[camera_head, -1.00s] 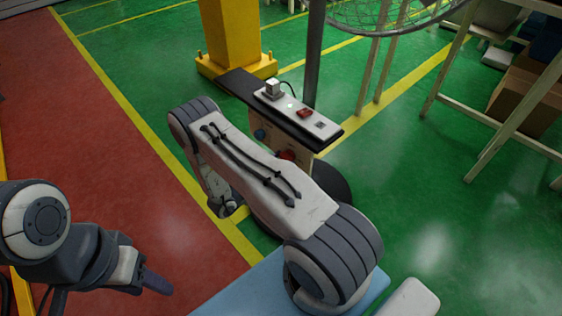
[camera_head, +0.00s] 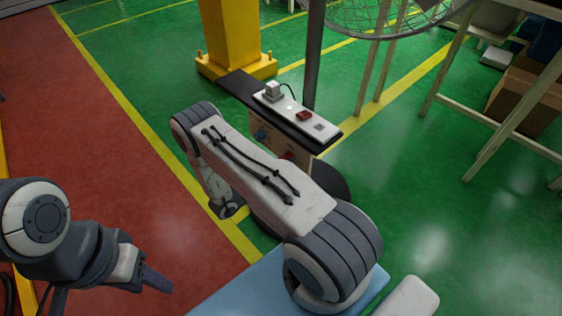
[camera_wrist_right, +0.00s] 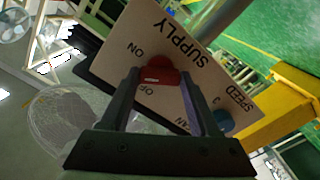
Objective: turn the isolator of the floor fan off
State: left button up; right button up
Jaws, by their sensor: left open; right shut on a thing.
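The red isolator knob (camera_wrist_right: 162,69) sits on a pale panel (camera_wrist_right: 150,36) marked SUPPLY, with ON and OFF labels beside the knob. The panel appears upside down in the right wrist view. My right gripper (camera_wrist_right: 160,79) is shut on the red knob, with one finger on each side. Which label the knob points to I cannot tell. In the head view the panel (camera_head: 272,147) is partly hidden behind my right arm, and my right fingertips do not show. My left gripper (camera_head: 155,280) is open and empty at the lower left, far from the panel.
A blue SPEED knob (camera_wrist_right: 223,121) is beside the isolator. Above the panel is a dark ledge (camera_head: 240,84) with a pale strip (camera_head: 289,106) holding a plug and red switch. The fan's pole (camera_head: 314,60) and wire guard (camera_head: 385,16) rise behind. A yellow column (camera_head: 230,35) stands further back.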

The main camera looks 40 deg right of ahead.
jog(key=n+p, duration=0.1)
jog(key=n, duration=0.9)
jog(key=shift+n, duration=0.7)
jog(key=o, duration=1.4)
jog(key=shift+c, duration=0.2)
jog(key=a, duration=1)
jog(key=shift+s+a+p, duration=0.2)
jog(key=shift+s+p, duration=0.2)
